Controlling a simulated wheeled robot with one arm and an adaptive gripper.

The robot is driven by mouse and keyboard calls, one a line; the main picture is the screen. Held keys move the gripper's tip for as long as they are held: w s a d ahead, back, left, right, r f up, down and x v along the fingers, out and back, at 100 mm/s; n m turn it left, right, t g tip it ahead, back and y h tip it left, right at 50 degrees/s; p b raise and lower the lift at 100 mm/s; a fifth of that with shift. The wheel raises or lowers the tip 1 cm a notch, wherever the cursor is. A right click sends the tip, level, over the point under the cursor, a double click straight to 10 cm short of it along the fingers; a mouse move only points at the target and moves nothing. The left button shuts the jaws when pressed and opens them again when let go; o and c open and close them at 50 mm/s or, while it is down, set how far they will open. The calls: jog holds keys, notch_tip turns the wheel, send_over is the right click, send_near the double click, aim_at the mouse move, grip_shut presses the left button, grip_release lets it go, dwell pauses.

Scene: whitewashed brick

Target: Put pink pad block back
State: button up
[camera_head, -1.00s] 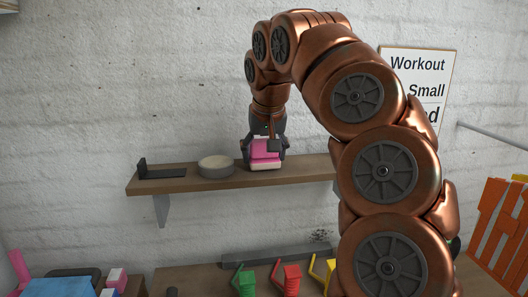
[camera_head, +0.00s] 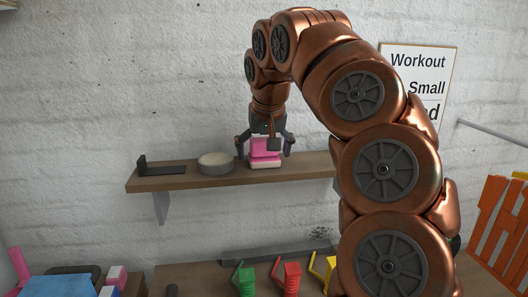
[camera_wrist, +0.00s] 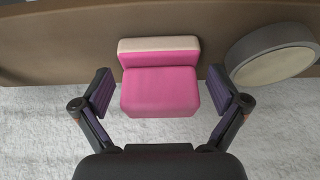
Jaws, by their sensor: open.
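The pink pad block (camera_head: 265,147) stands on the wooden wall shelf (camera_head: 300,167), right of a round grey dish. It has a cream-coloured layer at its base, and it also shows in the wrist view (camera_wrist: 160,90). My gripper (camera_head: 265,145) is open around the block, with one finger on each side. In the wrist view, my gripper (camera_wrist: 166,95) shows clear gaps between both fingers and the pink sides, so neither finger touches the block. The block rests upright on the shelf.
The grey dish (camera_head: 216,164) and a black bookend-like holder (camera_head: 160,167) stand left on the shelf. Below, a bench carries green (camera_head: 245,279), red (camera_head: 287,277) and yellow items. An orange slatted thing (camera_head: 497,230) stands at the right. A whitewashed brick wall is behind the shelf.

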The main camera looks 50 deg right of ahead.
aim_at(265, 141)
jog(key=shift+r, duration=0.2)
jog(key=shift+b+v, duration=0.4)
jog(key=shift+v, duration=3.25)
jog(key=shift+a, duration=0.1)
